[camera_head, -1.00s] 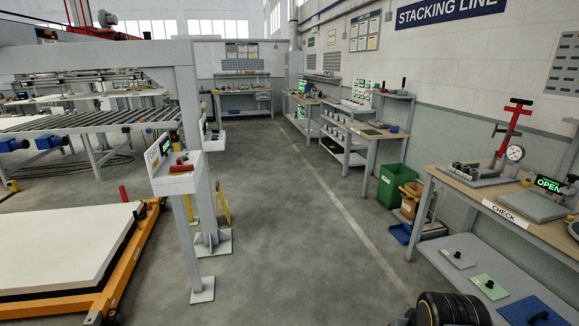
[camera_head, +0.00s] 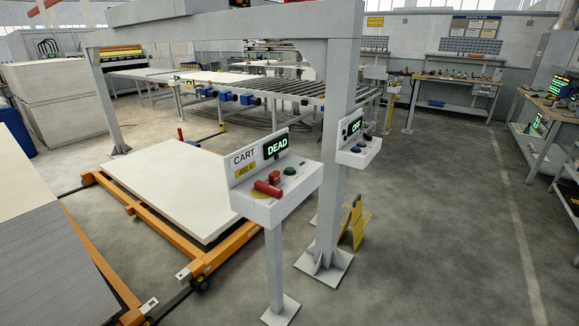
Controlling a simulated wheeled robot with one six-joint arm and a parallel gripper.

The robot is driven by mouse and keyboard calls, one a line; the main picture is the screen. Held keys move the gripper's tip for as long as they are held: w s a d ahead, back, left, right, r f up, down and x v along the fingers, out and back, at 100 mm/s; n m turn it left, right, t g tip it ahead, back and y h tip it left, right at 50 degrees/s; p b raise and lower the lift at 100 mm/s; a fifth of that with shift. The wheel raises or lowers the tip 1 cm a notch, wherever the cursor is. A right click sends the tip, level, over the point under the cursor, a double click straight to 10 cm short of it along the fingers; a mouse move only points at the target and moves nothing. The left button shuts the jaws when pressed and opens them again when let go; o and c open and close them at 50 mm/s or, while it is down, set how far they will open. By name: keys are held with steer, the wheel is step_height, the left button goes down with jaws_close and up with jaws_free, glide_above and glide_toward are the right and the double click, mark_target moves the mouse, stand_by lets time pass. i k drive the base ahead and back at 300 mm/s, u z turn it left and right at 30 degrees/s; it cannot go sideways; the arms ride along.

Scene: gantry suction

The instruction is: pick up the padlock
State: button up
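The cart control box (camera_head: 300,206) stands on a post near the centre, with a lit "DEAD" display (camera_head: 276,147). My gripper is not in view.
A second box (camera_head: 360,153) reading "OFF" is on the gantry column (camera_head: 330,190) just behind. The orange cart (camera_head: 205,262) with white boards (camera_head: 165,190) fills the left. Open floor (camera_head: 440,220) lies to the right.

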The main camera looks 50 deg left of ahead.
mark_target(274, 176)
steer(key=u, duration=0.5)
steer(key=i, duration=1.25)
steer(key=u, duration=1.95)
steer(key=i, duration=0.9)
steer(key=u, duration=0.75)
